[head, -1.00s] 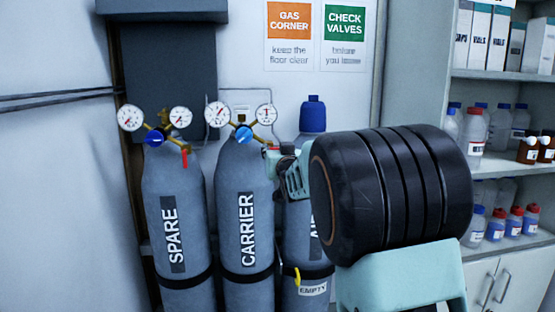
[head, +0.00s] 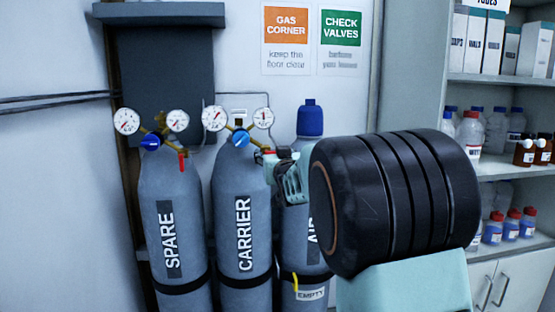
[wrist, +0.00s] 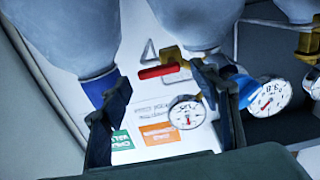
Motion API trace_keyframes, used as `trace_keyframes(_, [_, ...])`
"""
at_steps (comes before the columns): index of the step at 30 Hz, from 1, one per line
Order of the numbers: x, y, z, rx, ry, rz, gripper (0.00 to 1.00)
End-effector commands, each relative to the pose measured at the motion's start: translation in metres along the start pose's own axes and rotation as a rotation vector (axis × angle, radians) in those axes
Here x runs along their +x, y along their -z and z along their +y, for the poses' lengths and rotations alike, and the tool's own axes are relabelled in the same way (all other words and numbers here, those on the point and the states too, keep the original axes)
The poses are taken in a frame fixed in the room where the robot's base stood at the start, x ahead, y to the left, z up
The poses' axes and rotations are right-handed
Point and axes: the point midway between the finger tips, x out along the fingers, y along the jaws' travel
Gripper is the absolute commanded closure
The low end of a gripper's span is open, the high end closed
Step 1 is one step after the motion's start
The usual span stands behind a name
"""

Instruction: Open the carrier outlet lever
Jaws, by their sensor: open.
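The carrier cylinder (head: 232,200) is grey with a white "CARRIER" label and stands between two others. Its regulator has two white gauges and a blue knob (head: 240,137). Its red outlet lever (head: 262,152) is mostly hidden by my gripper (head: 274,156) in the head view. In the wrist view the red lever (wrist: 158,71) sticks out sideways from a brass fitting (wrist: 174,57). It lies between the fingertips of my open gripper (wrist: 161,76). I cannot tell whether a finger touches it.
The spare cylinder (head: 172,205) with its own red lever (head: 181,160) stands to the left. A blue-capped cylinder (head: 310,145) with an "EMPTY" tag stands to the right, partly behind my arm. Shelves with bottles (head: 470,130) are at the right.

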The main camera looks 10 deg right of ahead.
Motion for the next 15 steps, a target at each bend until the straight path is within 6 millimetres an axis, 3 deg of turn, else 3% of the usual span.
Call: trace_keyframes(15, [-0.085,0.001,0.000,0.001,0.000,0.001,0.44])
